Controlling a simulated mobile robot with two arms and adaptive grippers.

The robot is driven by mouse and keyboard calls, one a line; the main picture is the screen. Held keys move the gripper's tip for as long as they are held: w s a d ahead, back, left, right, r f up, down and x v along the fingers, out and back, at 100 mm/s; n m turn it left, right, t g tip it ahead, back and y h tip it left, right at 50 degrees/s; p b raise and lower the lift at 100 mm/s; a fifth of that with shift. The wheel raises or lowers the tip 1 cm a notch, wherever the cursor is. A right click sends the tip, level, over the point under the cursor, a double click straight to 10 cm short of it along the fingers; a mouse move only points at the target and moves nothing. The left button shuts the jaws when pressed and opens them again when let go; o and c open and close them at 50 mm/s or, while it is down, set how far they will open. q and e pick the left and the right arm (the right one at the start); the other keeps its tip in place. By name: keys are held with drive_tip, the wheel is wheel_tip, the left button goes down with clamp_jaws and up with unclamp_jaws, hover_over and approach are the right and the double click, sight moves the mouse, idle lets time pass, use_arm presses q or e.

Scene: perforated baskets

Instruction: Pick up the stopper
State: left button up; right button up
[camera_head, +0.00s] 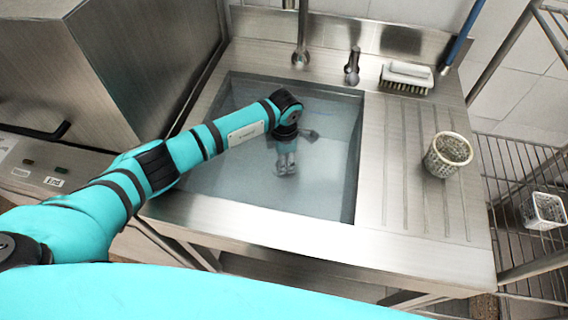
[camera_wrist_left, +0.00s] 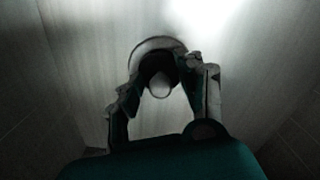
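The stopper (camera_wrist_left: 160,86) shows in the left wrist view as a dark round piece with a pale rounded knob, at the pale drain ring (camera_wrist_left: 153,42) on the sink floor. My left gripper (camera_wrist_left: 161,75) is open, with one finger on each side of the stopper. I cannot tell whether the fingertips touch it. In the head view my left gripper (camera_head: 286,164) points down into the sink (camera_head: 320,190), and the stopper is hidden beneath it. My right gripper is not in view.
The sink seems to hold water. A faucet (camera_head: 301,50) stands at its back edge. A brush (camera_head: 407,78) and a perforated basket (camera_head: 448,155) are on the right counter. Another basket (camera_head: 544,211) is on the wire rack (camera_head: 510,165).

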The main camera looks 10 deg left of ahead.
use_arm(q)
drive_tip(key=shift+s, duration=0.15)
clamp_jaws()
drive_tip(key=shift+f, duration=0.1)
